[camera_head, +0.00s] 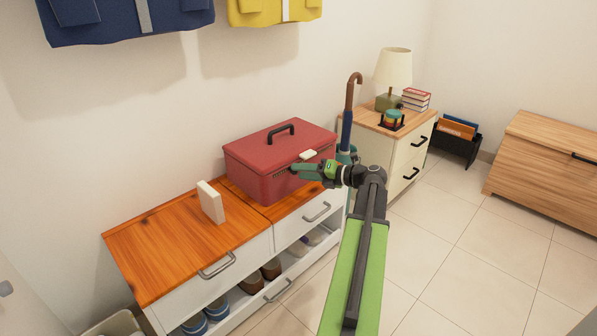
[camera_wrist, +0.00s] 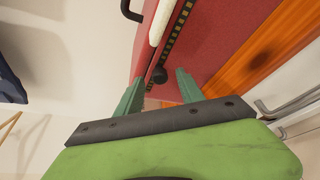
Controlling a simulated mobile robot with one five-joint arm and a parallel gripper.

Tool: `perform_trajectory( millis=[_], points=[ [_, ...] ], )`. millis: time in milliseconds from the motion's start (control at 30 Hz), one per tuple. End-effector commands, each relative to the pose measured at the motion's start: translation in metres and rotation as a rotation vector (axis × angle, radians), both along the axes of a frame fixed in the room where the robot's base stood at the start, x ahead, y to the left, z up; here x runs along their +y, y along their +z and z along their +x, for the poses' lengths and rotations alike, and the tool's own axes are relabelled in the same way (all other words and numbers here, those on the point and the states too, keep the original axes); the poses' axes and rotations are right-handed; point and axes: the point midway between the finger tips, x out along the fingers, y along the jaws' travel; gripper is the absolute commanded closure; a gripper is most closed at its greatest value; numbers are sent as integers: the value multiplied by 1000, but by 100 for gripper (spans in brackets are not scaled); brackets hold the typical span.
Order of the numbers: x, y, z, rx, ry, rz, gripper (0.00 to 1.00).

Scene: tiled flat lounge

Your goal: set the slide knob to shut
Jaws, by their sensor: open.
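The red box (camera_head: 262,160) stands on the wooden top of the low cabinet, with a black handle on its lid.
A cream bar (camera_wrist: 161,20) lies beside the strip; it shows on the box's lid edge (camera_head: 307,154). A white block (camera_head: 211,202) stands left on the cabinet (camera_head: 150,245). An umbrella (camera_head: 348,115) stands just behind my gripper. The tiled floor at right is clear.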

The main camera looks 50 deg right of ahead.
Motion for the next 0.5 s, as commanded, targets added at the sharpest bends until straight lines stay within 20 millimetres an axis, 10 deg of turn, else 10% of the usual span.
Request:
perform_trajectory(
  millis=[500],
  points=[
    [-32, 31, -128, 0, -2, 1, 55]
  ],
)
